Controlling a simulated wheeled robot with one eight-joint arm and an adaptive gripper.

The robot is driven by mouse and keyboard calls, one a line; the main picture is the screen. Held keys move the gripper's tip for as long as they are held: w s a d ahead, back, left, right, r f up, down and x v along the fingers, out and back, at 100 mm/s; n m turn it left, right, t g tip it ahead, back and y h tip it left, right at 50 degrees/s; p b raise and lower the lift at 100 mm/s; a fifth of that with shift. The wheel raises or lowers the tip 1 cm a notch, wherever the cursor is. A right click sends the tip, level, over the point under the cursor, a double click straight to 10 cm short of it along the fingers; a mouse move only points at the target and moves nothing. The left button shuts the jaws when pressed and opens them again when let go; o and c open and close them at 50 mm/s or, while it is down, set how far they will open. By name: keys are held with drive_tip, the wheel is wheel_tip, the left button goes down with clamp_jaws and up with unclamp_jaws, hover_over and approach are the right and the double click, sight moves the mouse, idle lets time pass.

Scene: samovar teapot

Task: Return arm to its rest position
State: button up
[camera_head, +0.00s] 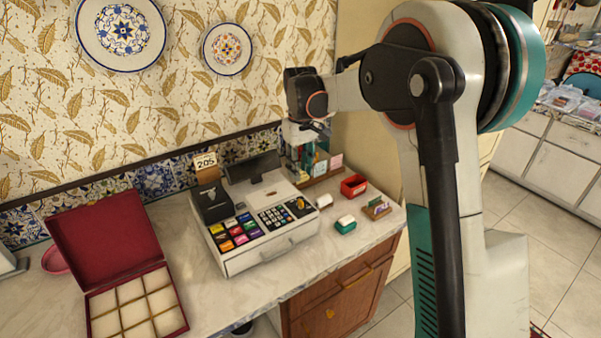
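My arm comes in from the right side of the head view, bends at a high elbow and reaches left over the back of the counter. My gripper (311,131) is at the arm's far end, pointing down in front of the wall, behind and above the right side of the cash register. Its fingers are small and partly mixed with the items behind them, so I cannot tell whether they are open or shut. I see no object clearly held. No samovar or teapot shows in this view.
A cash register (262,246) stands on the marble counter (206,292). An open red box (110,236) with compartments lies at left. A red container (354,186) and a green-based item (345,226) are at right. Plates (227,49) hang on the wall. Free floor (548,252) lies right.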

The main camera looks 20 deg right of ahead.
drive_tip(key=shift+s, duration=0.1)
drive_tip(key=s+r+m+t+b, duration=0.15)
drive_tip(key=s+r, duration=0.25)
drive_tip(key=s, duration=0.4)
drive_tip(key=s+r+t, duration=0.2)
drive_tip(key=s+r, duration=0.2)
drive_tip(key=s, duration=0.5)
drive_tip(key=s+f+m+t+b, duration=0.1)
drive_tip(key=s+f+t, duration=0.1)
drive_tip(key=s, duration=0.6)
drive_tip(key=s+f+m+t, duration=0.1)
drive_tip(key=s+f, duration=0.2)
drive_tip(key=s, duration=0.5)
drive_tip(key=shift+s+f+t+b, duration=0.3)
drive_tip(key=shift+f+t+b, duration=0.05)
